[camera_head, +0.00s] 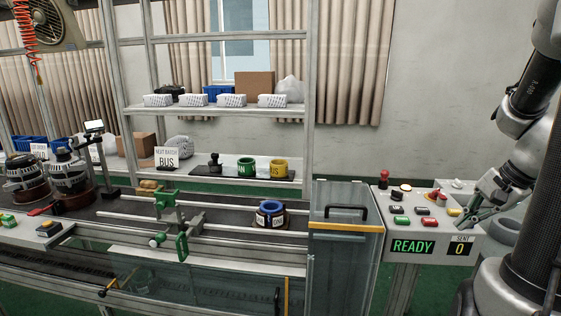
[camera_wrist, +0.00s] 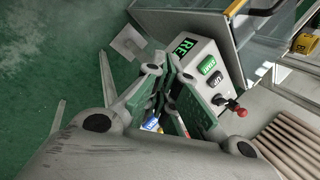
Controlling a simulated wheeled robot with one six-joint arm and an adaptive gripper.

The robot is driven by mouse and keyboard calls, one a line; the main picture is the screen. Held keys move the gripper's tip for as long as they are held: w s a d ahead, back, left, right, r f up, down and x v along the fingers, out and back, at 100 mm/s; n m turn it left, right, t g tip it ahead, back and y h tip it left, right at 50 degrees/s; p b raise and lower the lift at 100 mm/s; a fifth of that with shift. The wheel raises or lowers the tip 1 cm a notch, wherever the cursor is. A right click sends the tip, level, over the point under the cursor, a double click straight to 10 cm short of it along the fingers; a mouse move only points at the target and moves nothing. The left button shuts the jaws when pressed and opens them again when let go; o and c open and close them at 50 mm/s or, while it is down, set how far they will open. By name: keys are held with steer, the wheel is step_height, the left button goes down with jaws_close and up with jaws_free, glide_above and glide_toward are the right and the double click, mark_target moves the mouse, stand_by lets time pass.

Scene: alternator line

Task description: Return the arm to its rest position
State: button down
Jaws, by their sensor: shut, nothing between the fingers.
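My gripper (camera_head: 466,220) is at the right of the head view, at the end of my grey arm, which comes down from the upper right. Its green-padded fingers are over the right end of the control box (camera_head: 393,231). In the wrist view my gripper (camera_wrist: 168,78) shows its fingers close together with nothing held. The control box also shows there (camera_wrist: 212,68), just beyond the fingers. I cannot tell whether the fingertips touch the box or a button on it.
The box has several coloured buttons and a red knob (camera_head: 384,176); its display (camera_head: 413,246) reads READY. Left of it stands a clear-panelled cabinet (camera_head: 345,245) with a black handle. A rail line with a blue ring part (camera_head: 270,209) and a shelf (camera_head: 215,111) lie further left.

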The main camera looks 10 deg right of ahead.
steer(key=s+a+r+n+h, duration=0.2)
steer(key=s+a+r+n, duration=0.7)
steer(key=a+n, duration=0.4)
steer(key=shift+s+a+r+n+h, duration=0.25)
steer(key=shift+a+r+n+h, duration=0.1)
steer(key=shift+r+n, duration=0.25)
stand_by(0.7)
